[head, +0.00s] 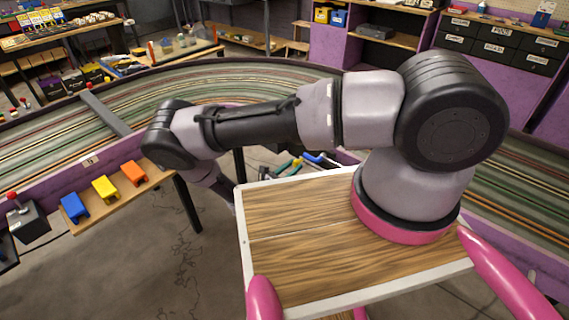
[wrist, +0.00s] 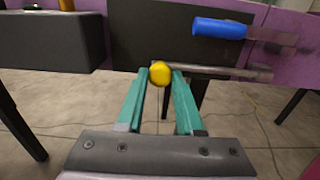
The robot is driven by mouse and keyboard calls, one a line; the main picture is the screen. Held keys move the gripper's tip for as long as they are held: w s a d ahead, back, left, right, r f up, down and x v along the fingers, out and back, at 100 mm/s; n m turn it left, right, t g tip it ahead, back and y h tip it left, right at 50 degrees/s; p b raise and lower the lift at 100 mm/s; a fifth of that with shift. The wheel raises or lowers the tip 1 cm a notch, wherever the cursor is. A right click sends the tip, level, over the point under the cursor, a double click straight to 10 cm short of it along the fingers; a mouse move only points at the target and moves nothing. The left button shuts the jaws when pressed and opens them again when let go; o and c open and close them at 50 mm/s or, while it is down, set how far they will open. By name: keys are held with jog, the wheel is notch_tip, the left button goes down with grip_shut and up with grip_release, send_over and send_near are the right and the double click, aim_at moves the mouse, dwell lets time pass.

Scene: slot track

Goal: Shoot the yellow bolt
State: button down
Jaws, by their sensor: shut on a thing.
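The yellow bolt's round knob (wrist: 160,73) shows in the middle of the wrist view, between the tips of my gripper's teal fingers (wrist: 158,76). The fingers are closed on the knob from both sides. A grey metal bar (wrist: 225,71) runs level from just behind the knob to the right, across a dark panel and a purple board. In the head view my arm reaches left and down past the wooden top; the fingers and the yellow bolt are hidden there.
A blue handle (wrist: 220,28) sticks out above the bar. A dark box (wrist: 50,40) fills the upper left of the wrist view. In the head view, blue (head: 74,207), yellow (head: 105,187) and orange (head: 133,173) blocks stand on a wooden ledge beside the slot track (head: 215,85).

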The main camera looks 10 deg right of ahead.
jog(key=shift+s+d, duration=0.5)
jog(key=shift+s, duration=0.25)
jog(key=c, duration=0.5)
grip_release()
jog(key=v, duration=1)
jog(key=shift+s+a, duration=0.2)
jog(key=shift+a, duration=0.1)
